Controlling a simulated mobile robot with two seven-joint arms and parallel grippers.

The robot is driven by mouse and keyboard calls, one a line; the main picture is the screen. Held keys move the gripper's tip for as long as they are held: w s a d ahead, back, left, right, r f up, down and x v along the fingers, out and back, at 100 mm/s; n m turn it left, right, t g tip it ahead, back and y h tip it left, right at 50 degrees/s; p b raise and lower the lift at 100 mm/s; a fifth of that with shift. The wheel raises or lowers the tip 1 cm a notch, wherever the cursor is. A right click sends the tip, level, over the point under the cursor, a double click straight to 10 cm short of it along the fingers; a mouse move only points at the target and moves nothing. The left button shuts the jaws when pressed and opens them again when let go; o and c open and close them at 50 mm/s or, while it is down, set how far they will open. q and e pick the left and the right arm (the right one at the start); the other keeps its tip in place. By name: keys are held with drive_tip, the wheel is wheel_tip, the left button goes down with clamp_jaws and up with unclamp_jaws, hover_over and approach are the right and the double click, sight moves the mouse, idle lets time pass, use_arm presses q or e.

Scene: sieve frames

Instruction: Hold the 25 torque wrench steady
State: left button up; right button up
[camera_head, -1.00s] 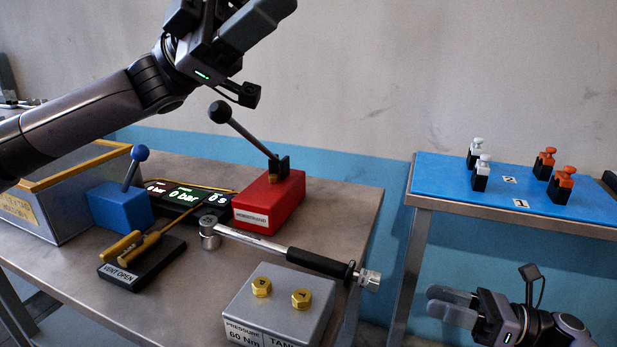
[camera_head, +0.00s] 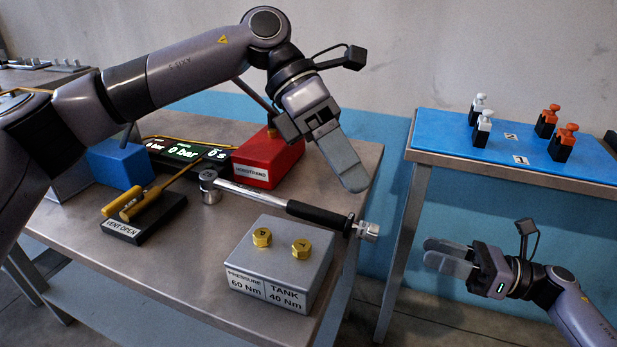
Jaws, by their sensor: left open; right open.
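The torque wrench (camera_head: 262,196) lies on the metal table. Its round head (camera_head: 208,181) is at the left and its black grip (camera_head: 318,215) at the right, with a silver end past the table's right edge. No number on it can be read. My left gripper (camera_head: 352,180) points down above the grip, apart from it as far as I can tell. It is open and its fingers overlap in this view. My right gripper (camera_head: 446,256) is open and empty, low at the right, beside the table and away from the wrench.
A grey block (camera_head: 275,290) with two brass fittings, labelled 60 Nm and 40 Nm, stands before the wrench. A red box (camera_head: 268,160), a blue box (camera_head: 118,164), a display (camera_head: 196,158) and a vent lever block (camera_head: 150,222) stand behind or left. A blue-topped table (camera_head: 450,152) carries several small white and orange parts.

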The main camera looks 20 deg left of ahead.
use_arm(q)
drive_tip(key=w+a+f+m+t+y, duration=0.2)
drive_tip(key=w+a+f+m+y, duration=0.15)
drive_tip(key=f, duration=0.25)
drive_tip(key=m+t+y, duration=0.1)
drive_tip(key=m+y, duration=0.1)
drive_tip(key=y, duration=0.2)
hover_over(309, 207)
drive_tip(key=s+d, duration=0.1)
wheel_tip(309, 207, down, 3)
drive_tip(key=shift+n, duration=0.25)
drive_tip(key=shift+w+a+f+t+y, duration=0.25)
drive_tip(key=shift+w+a+t+y, duration=0.1)
drive_tip(key=shift+a, duration=0.1)
drive_tip(key=shift+w+a+f, duration=0.1)
drive_tip(key=shift+f, duration=3.45)
clamp_jaws()
